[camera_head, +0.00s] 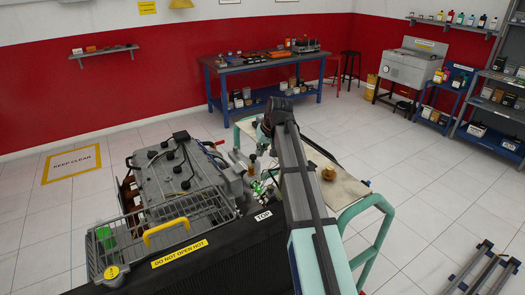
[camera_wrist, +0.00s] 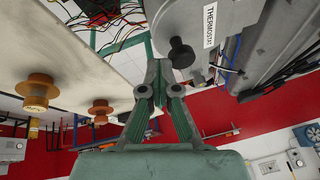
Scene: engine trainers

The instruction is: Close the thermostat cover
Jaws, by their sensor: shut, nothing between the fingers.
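In the wrist view, which looks tilted over, a grey metal housing (camera_wrist: 205,12) carries a white label reading THERMOSTAT. A dark round knob-like part (camera_wrist: 182,53) sticks out from beside it. I cannot tell which part is the cover or how far open it stands. My gripper (camera_wrist: 160,68) has green fingers that meet at the tips, empty. In the picture the tips lie just left of the dark part, and I cannot tell whether they touch it. In the head view my arm hides the gripper, and the thermostat is not clearly made out beside the engine (camera_head: 180,170).
A tan board (camera_head: 335,185) with brass-coloured fittings (camera_wrist: 35,90) lies on the green-framed stand (camera_head: 375,225), right of my arm. A wire basket (camera_head: 160,235) and a black panel marked DO NOT OPEN HOT (camera_head: 225,255) are in front of the engine. Wires (camera_wrist: 115,25) hang near the gripper.

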